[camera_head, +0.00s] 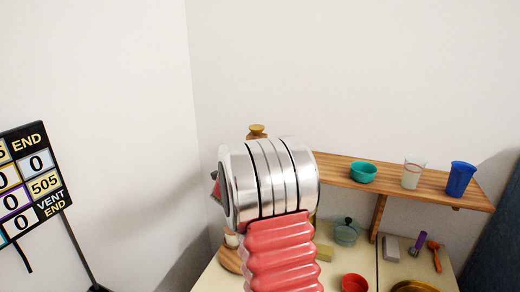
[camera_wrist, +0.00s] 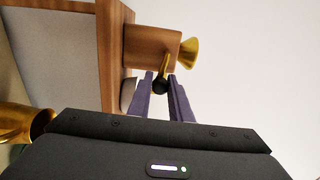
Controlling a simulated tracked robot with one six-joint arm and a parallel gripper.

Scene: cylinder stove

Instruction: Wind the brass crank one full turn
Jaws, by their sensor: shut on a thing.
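In the wrist view, a wooden mill (camera_wrist: 150,47) with a flared brass cup (camera_wrist: 190,53) lies sideways in the picture, close ahead. The brass crank (camera_wrist: 164,64) comes off its near side and ends in a dark knob. My gripper (camera_wrist: 161,82) has its two purple fingers shut on the crank at this knob. In the head view, the mill's brass top (camera_head: 257,130) shows above my silver wrist joint. My arm hides the crank and my gripper there.
A wooden shelf (camera_head: 335,172) carries a teal bowl (camera_head: 363,172), a clear cup (camera_head: 413,171) and a blue cup (camera_head: 460,178). Below are a lidded pot (camera_head: 346,232) and a red bowl (camera_head: 354,283). A sign board (camera_head: 35,185) stands at left. The wrist view shows a brass object (camera_wrist: 14,122) at lower left.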

